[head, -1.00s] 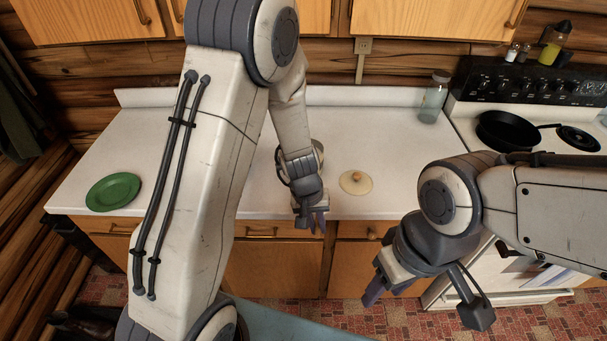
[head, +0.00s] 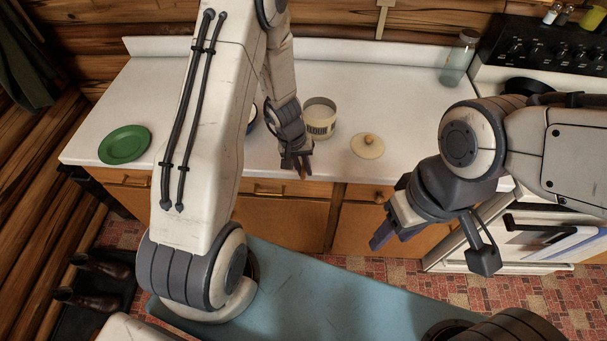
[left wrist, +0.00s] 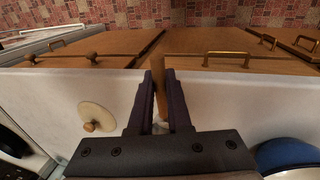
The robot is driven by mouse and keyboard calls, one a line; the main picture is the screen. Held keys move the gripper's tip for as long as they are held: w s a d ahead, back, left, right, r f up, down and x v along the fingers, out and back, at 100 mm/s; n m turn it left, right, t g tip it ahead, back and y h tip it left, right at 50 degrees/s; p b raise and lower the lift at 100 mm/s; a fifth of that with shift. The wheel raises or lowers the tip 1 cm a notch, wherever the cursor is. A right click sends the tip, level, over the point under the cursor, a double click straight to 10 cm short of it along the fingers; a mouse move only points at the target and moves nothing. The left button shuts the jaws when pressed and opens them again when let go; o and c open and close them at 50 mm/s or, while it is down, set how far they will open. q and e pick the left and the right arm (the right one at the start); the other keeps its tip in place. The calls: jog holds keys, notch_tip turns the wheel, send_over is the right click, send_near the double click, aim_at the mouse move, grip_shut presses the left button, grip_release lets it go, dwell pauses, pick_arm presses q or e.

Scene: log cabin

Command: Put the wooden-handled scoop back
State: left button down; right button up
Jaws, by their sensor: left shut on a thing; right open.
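My left gripper (head: 303,172) is at the front edge of the counter, left of and in front of the flour canister. In the left wrist view its fingers (left wrist: 161,78) are shut on a brown wooden piece, which looks like the handle of the wooden-handled scoop (left wrist: 159,62). A small pale part shows between the fingers lower down; the rest of the scoop is hidden. The flour canister (head: 320,117) stands upright and open on the counter. Its cream lid (head: 368,147) with a wooden knob lies to its right. My right gripper (head: 383,236) is open in front of the counter.
A blue-rimmed pot (left wrist: 292,155) stands left of the canister, mostly hidden behind my left arm in the head view. A green plate (head: 124,145) lies at the left. A glass jar (head: 459,60) stands back right by the stove (head: 535,50).

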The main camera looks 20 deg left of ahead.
pick_arm(q)
jog(key=shift+a+b+x, duration=0.15)
jog(key=shift+b+x, duration=0.1)
jog(key=shift+x, duration=0.65)
jog(key=shift+a+b+x, duration=0.2)
jog(key=shift+x, duration=0.65)
jog(key=shift+s+f, duration=0.15)
jog(key=shift+f, duration=0.05)
jog(key=shift+f, duration=0.1)
jog(key=c, duration=0.9)
grip_release()
jog(key=shift+o, duration=0.2)
